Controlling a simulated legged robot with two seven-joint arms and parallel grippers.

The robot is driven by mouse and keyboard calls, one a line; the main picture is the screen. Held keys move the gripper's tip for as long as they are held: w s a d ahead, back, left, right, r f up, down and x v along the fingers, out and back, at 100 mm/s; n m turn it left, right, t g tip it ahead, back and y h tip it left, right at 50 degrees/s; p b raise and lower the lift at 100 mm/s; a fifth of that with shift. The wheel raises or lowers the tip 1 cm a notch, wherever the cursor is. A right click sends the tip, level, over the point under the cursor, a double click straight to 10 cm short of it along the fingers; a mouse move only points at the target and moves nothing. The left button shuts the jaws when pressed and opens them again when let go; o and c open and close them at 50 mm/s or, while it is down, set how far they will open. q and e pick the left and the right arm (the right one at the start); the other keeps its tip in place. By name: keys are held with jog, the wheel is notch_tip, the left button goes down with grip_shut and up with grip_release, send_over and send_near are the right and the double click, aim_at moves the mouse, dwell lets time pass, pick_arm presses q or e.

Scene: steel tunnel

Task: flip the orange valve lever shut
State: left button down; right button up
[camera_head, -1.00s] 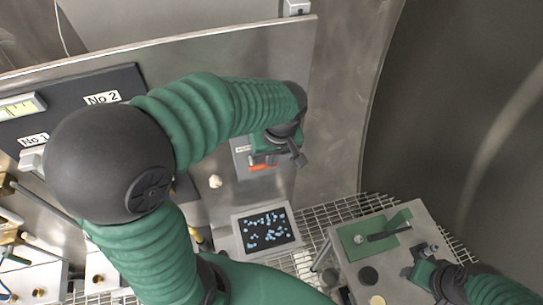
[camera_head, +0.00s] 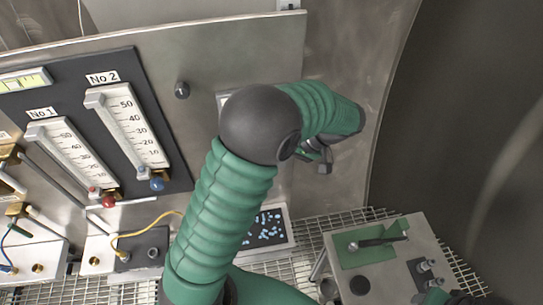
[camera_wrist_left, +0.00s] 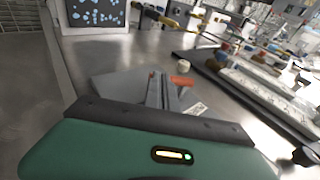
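The orange lever (camera_wrist_left: 182,81) shows in the left wrist view as a small orange piece beside grey upright parts, over a grey plate (camera_wrist_left: 110,86) with a printed label. In the head view my left arm hides it. My left gripper (camera_head: 322,160) hangs at the right side of the steel panel in the head view. Its green housing fills the bottom of the wrist view, and the lever lies beyond its black edge. I cannot tell whether they touch or how far the fingers are apart. My right gripper (camera_head: 437,291) is low at the right by the steel box, partly cut off.
A steel box (camera_head: 400,275) with a green fixture (camera_head: 370,246) and handle stands at the right. A screen with blue dots (camera_head: 287,225) lies partly behind my left arm. Flow gauges (camera_head: 128,125) are on the left panel. The curved dark wall (camera_head: 470,110) bounds the right.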

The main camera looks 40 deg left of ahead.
pick_arm(q)
jog(key=shift+a+f+g+y, duration=0.7)
jog(key=shift+a+f, duration=0.05)
jog(key=shift+f, duration=0.05)
jog(key=shift+s+a+f+g+y+b, duration=0.1)
jog(key=shift+a+f+g+y+b, duration=0.3)
jog(key=shift+f+g+y, duration=0.25)
jog(key=shift+m+g, duration=0.25)
jog(key=shift+m, duration=0.05)
jog(key=shift+d+f+b, duration=0.2)
jog(key=shift+d+b, duration=0.05)
jog(key=shift+b, duration=0.1)
jog(key=shift+s+d+f, duration=0.1)
jog(key=shift+s+d, duration=0.05)
jog(key=shift+d, duration=0.05)
jog(key=shift+s+a+f+b, duration=0.5)
jog(key=shift+s+f+b, duration=0.05)
jog(key=shift+f, duration=0.1)
pick_arm(e)
jog(key=f, duration=0.1)
jog(key=a+f, duration=0.1)
jog(key=shift+a+f, duration=0.25)
jog(key=shift+f, duration=0.05)
pick_arm(q)
jog(key=shift+d, duration=0.1)
pick_arm(e)
jog(key=shift+d, duration=0.1)
